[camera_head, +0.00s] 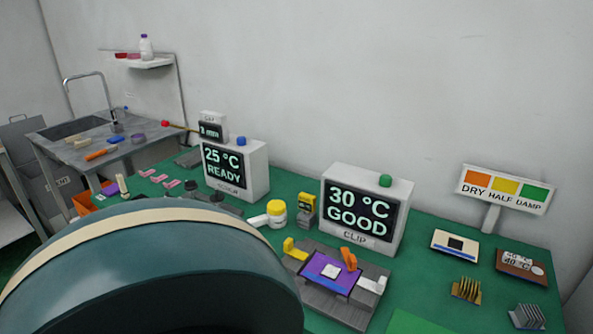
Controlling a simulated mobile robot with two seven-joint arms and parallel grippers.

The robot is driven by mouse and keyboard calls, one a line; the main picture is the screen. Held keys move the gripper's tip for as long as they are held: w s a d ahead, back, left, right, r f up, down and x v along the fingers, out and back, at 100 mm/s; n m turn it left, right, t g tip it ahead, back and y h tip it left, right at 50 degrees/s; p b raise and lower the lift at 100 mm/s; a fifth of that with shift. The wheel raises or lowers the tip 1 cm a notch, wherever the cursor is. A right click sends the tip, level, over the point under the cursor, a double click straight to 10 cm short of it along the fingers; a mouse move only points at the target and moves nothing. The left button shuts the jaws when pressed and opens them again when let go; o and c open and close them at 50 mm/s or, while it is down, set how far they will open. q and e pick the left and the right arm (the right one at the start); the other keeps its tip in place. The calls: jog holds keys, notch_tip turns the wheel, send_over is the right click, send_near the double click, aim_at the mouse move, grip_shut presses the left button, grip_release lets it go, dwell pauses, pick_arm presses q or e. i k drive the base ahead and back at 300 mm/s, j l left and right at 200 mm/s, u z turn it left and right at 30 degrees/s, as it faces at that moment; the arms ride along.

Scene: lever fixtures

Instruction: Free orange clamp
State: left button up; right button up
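The orange clamp (349,258) is a small upright lever at the back right of a grey fixture (337,308). It stands at the edge of a purple board (320,266) with a pale square chip in its middle. I cannot tell whether the clamp presses on the board. A yellow clamp (294,249) is at the fixture's left side, and a whitish lever (372,285) is at its right. Neither of my grippers shows. A large teal rounded part, probably one of my arm links, fills the lower left and comes close to the fixture's left side.
Behind the fixture stands a monitor (365,210) reading 30 °C GOOD. A second monitor (236,169) reads 25 °C READY. A white jar with a yellow lid (276,211) is left of the fixture. A DRY/HALF/DAMP sign (505,190) and finned parts (467,290) are right. Green tabletop between is clear.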

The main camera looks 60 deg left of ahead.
aim_at(351, 261)
jog(key=u, duration=1.55)
